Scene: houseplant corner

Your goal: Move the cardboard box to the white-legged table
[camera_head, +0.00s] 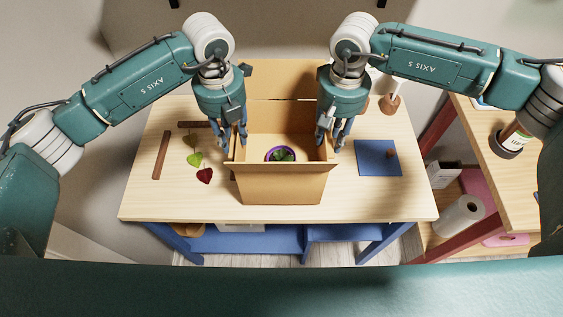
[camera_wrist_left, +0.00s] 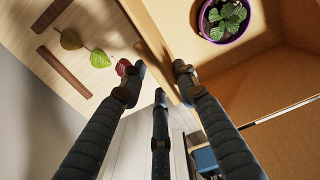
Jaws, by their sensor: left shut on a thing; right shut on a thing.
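The open cardboard box (camera_head: 282,187) is upright over the light wooden tabletop with blue legs; I cannot tell whether it touches the top. A small green plant in a purple pot (camera_head: 280,154) is inside it, also seen in the left wrist view (camera_wrist_left: 224,20). My left gripper (camera_head: 236,146) is shut on the box's left wall; in the left wrist view its fingers (camera_wrist_left: 160,78) pinch the wall's edge. My right gripper (camera_head: 329,145) is shut on the right wall. I cannot make out a white-legged table.
The blue-legged table (camera_head: 400,205) also bears brown strips (camera_head: 161,155), green and red leaf shapes (camera_head: 204,176) and a blue mat (camera_head: 378,158). A red-legged wooden table (camera_head: 520,188) stands at right, with a paper roll (camera_head: 459,215) below its top.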

